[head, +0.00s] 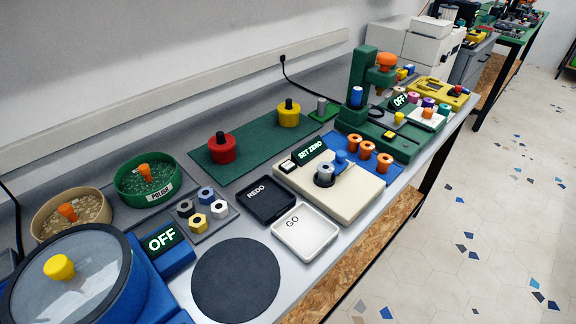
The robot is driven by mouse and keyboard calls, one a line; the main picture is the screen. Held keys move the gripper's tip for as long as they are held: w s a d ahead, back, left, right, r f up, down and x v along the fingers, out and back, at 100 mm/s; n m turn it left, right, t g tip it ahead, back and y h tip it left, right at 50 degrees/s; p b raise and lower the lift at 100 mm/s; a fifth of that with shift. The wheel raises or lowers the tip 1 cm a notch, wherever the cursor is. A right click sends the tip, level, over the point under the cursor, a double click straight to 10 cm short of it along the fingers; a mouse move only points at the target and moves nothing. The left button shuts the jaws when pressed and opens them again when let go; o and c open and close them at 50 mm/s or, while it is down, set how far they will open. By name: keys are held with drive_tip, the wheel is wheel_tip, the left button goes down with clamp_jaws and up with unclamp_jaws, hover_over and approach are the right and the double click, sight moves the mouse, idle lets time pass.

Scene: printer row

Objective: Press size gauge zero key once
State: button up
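The size gauge (345,208) is a cream block in the middle of the bench in the head view. Its dark green display (311,152) reads "SET ZERO". A small white key in a dark surround (287,165) sits at the gauge's left corner, beside the display, and looks like the zero key. A grey cylinder (325,173) stands on the gauge's dark round seat, close to a blue part (340,160). My gripper is not in view, and nothing covers the key.
Black "REDO" (266,203) and white "GO" (305,234) trays lie left of the gauge. Several orange pieces (366,149) stand behind it on a blue plate. A green press (362,90) rises farther back. The floor (480,200) at right is clear.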

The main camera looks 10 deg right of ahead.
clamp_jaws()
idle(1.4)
